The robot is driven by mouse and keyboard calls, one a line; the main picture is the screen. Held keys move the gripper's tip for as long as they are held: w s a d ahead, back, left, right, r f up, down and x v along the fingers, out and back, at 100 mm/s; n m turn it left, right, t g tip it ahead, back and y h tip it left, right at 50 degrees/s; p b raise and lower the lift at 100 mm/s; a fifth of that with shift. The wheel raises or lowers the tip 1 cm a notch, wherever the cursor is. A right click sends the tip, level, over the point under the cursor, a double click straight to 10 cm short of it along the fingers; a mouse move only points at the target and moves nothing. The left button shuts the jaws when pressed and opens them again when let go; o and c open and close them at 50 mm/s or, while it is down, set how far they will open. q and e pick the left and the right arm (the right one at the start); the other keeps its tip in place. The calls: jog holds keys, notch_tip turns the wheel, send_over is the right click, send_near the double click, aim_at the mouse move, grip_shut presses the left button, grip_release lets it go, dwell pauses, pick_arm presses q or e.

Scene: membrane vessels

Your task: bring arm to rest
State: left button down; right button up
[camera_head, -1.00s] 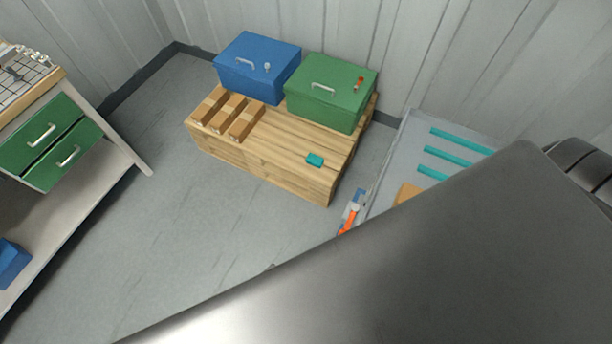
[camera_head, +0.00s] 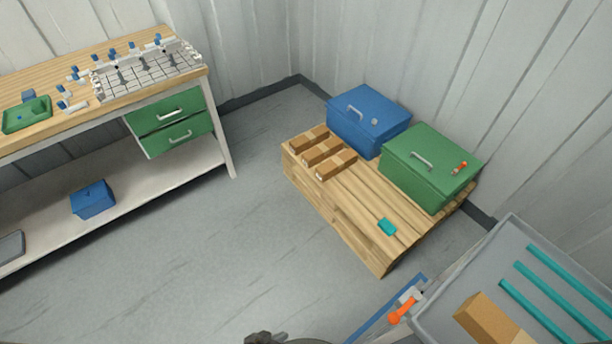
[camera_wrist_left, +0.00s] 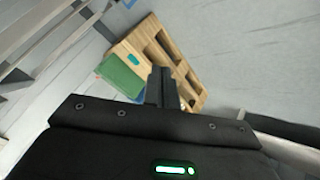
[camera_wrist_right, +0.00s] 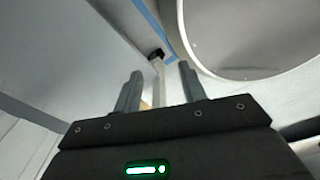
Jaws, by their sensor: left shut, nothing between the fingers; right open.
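My left gripper (camera_wrist_left: 161,84) shows in the left wrist view with its fingers shut together and nothing between them. Behind its fingers, well apart, are the wooden pallet and the green box. In the head view only a small dark part of my arm shows at the bottom edge, and I cannot make out its fingers. My right gripper (camera_wrist_right: 160,84) shows in the right wrist view with its two fingers apart and empty. A blue edge and a large pale round shape lie beyond it.
A pallet (camera_head: 350,222) carries a blue box (camera_head: 365,125), a green box (camera_head: 425,175) and brown cartons (camera_head: 322,150). A workbench (camera_head: 60,70) stands left. A grey cart (camera_head: 460,290) with teal bars is at lower right. The floor (camera_head: 200,260) between is clear.

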pick_arm(q)
jog(key=s+a+f+g+y+b, duration=0.1)
jog(key=s+a+f+g+y, duration=0.1)
jog(key=s+a+f, duration=0.5)
jog(key=s+a+f+g+y+b, duration=0.1)
jog(key=s+a+f+g+y, duration=0.1)
jog(key=s+a+f+y, duration=0.2)
jog(key=s+a+f, duration=0.3)
jog(key=s+a, duration=0.2)
jog(key=a, duration=0.3)
jog(key=shift+s+a+f+g+y, duration=0.2)
jog(key=shift+s+f+g+y, duration=0.1)
jog(key=shift+s+f+y, duration=0.1)
